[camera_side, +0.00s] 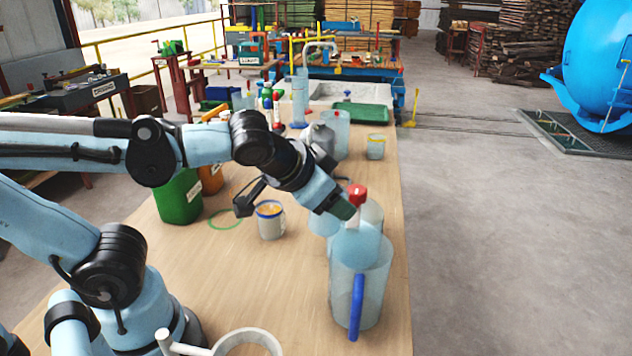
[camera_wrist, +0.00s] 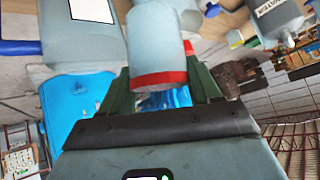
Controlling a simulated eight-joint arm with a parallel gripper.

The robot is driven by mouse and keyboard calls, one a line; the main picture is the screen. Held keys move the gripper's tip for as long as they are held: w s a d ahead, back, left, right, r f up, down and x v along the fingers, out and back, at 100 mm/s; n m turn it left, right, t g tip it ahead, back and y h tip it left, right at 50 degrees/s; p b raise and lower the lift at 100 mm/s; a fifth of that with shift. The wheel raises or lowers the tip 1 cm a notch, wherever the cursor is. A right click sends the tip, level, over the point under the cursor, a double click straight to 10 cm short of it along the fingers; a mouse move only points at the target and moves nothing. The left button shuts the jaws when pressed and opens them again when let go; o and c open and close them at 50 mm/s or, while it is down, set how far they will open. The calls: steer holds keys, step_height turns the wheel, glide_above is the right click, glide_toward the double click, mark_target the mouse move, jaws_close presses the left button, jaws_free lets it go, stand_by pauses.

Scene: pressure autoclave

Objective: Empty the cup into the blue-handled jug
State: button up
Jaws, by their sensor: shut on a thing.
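My gripper (camera_side: 347,205) is shut on a translucent pale cup with a red band (camera_wrist: 155,38). In the wrist view the cup stands out between the green fingers, with the red band close to them. In the side view a red part (camera_side: 357,193) shows at the fingertips, above the blue-handled jug (camera_side: 372,297). The jug is translucent and stands upright near the table's right edge, its blue handle facing the camera. A pale body shows at its mouth, overlapping it. I cannot see the cup's contents or any stream.
A blue-rimmed cup (camera_side: 270,225) with orange contents stands left of the jug, by a green ring (camera_side: 225,219). A green container (camera_side: 179,200), a clear jug (camera_side: 339,130) and a yellow-rimmed cup (camera_side: 376,147) stand farther back. A white-handled vessel (camera_side: 247,339) is in front.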

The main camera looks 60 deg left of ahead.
steer(key=shift+w+d+r+m+y, duration=0.1)
steer(key=shift+d+r+y, duration=0.15)
steer(key=shift+r, duration=0.35)
steer(key=shift+d+r+m+y, duration=0.1)
steer(key=shift+d+r+y, duration=0.15)
steer(key=shift+r, duration=0.3)
steer(key=shift+w+d+r+m+y, duration=0.1)
steer(key=shift+d+r+y, duration=0.15)
steer(key=shift+r, duration=0.35)
steer(key=shift+d+r+m+y, duration=0.3)
steer(key=shift+d+r+y, duration=0.2)
steer(key=shift+r, duration=0.25)
steer(key=shift+d+f+m+y, duration=0.2)
steer(key=shift+f+m+y, duration=0.35)
steer(key=shift+y, duration=0.35)
steer(key=shift+d+f+m+y, duration=0.15)
steer(key=shift+f+m+y, duration=0.4)
steer(key=shift+y, duration=0.3)
steer(key=shift+w+d+f+m+t+y, duration=0.15)
steer(key=shift+d+m+t+y, duration=0.15)
steer(key=shift+m+y, duration=0.6)
steer(key=shift+d+f+m+t+y, duration=0.1)
steer(key=shift+d+m+t+y, duration=0.15)
steer(key=shift+d+m+y, duration=0.6)
steer(key=shift+w+a+f+m+t+y, duration=0.2)
steer(key=shift+m+y, duration=0.35)
steer(key=shift+y, duration=0.7)
steer(key=shift+s+d, duration=0.15)
steer(key=shift+r, duration=0.1)
